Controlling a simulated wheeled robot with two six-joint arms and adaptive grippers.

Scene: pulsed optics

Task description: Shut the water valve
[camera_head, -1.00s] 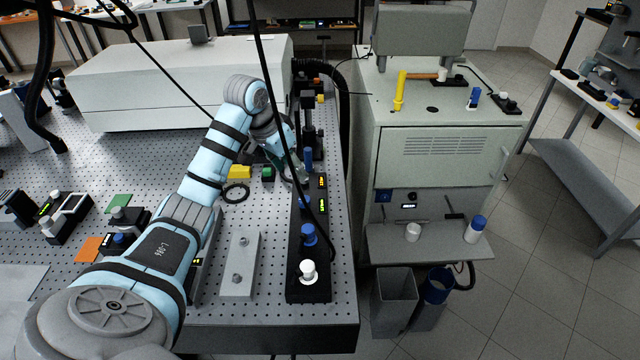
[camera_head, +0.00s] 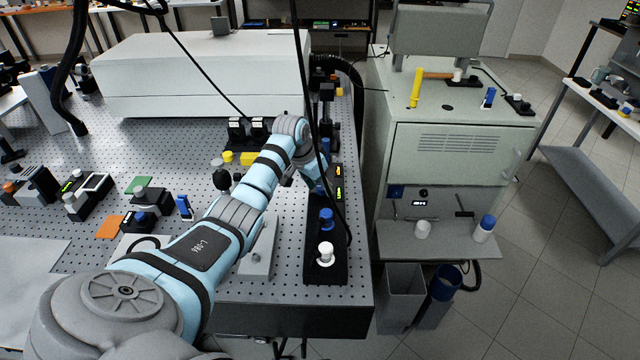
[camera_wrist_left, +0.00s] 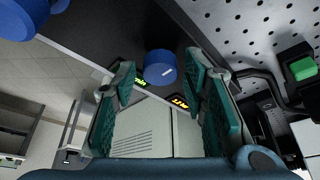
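A long black panel (camera_head: 312,262) on the right edge of the perforated table carries blue knobs, a white knob (camera_head: 325,252) and two small lit displays. One blue knob (camera_head: 326,219) stands near the white one. Another blue knob (camera_wrist_left: 160,67), with a white mark, shows between my left fingers in the left wrist view. My left gripper (camera_wrist_left: 160,100) is open around the line to this knob, and I see no contact. In the head view my left gripper (camera_head: 318,182) is over the panel, partly hidden by a cable. No readable label shows which knob is the water valve.
A black cable (camera_head: 300,90) hangs in front of the panel. A grey cabinet (camera_head: 450,165) with a shelf stands to the right across a narrow gap. A pale metal plate (camera_head: 258,250) and small optics parts lie left of the panel.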

